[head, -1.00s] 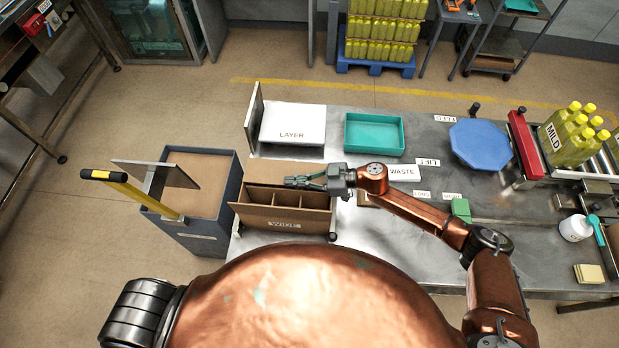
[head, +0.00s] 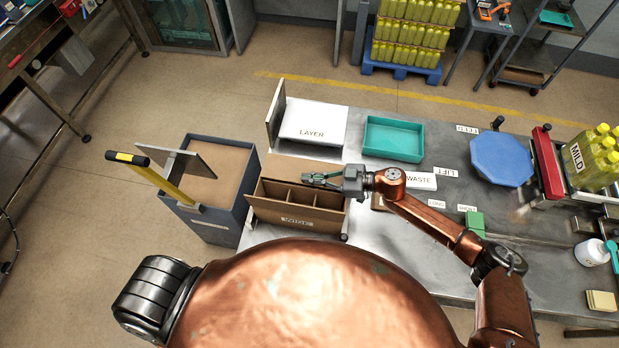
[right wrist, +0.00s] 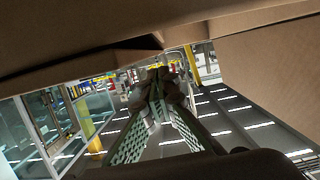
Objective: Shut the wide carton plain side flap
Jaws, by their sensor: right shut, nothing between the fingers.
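The wide carton (head: 297,222) stands on the near left end of the steel table, its WIDE label facing me. Its top is open and dividers show inside. A brown panel rises along its back edge; I cannot tell which flap is the plain side one. My right gripper (head: 308,180) is shut and empty, pointing left over the carton's back right part; contact is unclear. In the right wrist view the gripper's fingers (right wrist: 157,85) meet at the tips, with brown cardboard panels (right wrist: 270,70) close above and to the right. My left gripper is out of view.
A grey bin (head: 205,185) with an upright board and a yellow-handled tool stands left of the table. Behind the carton are the LAYER stack (head: 325,115) and a teal tray (head: 393,138). A blue octagonal plate (head: 500,160) lies farther right.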

